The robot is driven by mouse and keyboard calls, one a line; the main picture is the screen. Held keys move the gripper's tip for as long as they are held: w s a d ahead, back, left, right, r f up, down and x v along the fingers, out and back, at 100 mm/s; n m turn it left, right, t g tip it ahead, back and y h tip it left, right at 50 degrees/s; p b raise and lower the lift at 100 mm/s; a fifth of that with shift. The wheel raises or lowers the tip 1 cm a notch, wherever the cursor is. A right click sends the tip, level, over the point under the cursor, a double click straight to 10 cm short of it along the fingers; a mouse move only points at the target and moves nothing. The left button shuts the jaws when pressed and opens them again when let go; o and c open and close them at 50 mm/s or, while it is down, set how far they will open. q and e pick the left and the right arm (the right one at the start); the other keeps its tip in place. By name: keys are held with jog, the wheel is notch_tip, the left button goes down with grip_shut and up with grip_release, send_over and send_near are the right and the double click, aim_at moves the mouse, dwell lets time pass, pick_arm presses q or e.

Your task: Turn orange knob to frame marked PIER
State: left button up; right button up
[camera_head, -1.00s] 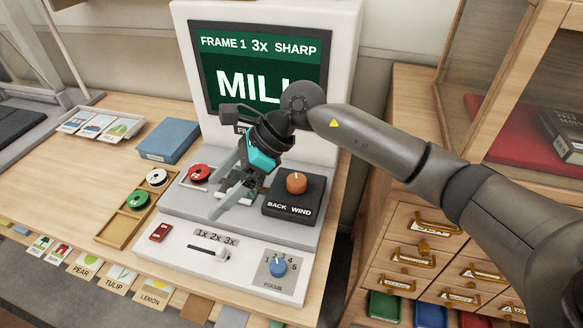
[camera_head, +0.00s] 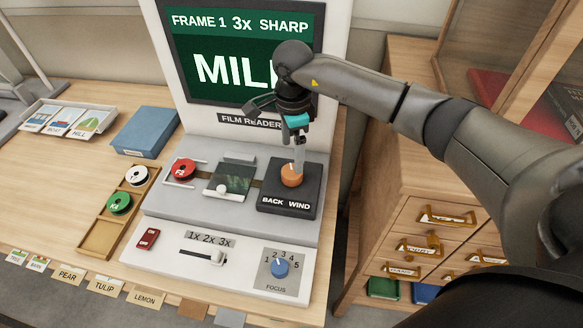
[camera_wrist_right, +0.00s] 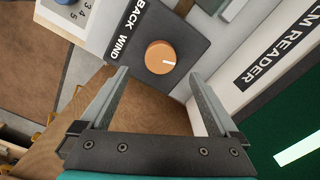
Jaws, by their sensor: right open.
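The orange knob (camera_head: 291,176) sits on a black box marked BACK and WIND (camera_head: 287,204) at the right of the film reader. It also shows in the right wrist view (camera_wrist_right: 160,57), with a white pointer line on its top. My right gripper (camera_head: 298,160) is above the knob, pointing down; in the wrist view its open fingers (camera_wrist_right: 158,78) stand to either side of the knob's lower edge, with nothing between them. The reader's screen (camera_head: 243,50) reads FRAME 1, 3x, SHARP and MILL, its last letter partly hidden by my arm. My left gripper is not in view.
A blue focus knob (camera_head: 280,268) and a zoom slider (camera_head: 217,257) are on the reader's front. A red spool (camera_head: 180,170) and a glass film stage (camera_head: 232,178) lie left of the knob. A wooden cabinet (camera_head: 420,200) stands at right.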

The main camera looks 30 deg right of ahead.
aim_at(292, 171)
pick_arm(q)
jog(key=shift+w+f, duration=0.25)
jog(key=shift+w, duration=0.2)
pick_arm(e)
notch_tip(292, 171, down, 7)
jog(key=shift+w+f, duration=0.1)
jog(key=shift+f, duration=0.05)
jog(key=c, duration=1.4)
jog(key=shift+o, duration=0.2)
jog(key=shift+m, duration=0.4)
jog(key=m, duration=0.2)
jog(key=shift+m, duration=0.4)
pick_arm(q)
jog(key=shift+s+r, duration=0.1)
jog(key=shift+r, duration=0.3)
pick_arm(e)
jog(key=shift+m, duration=2.1)
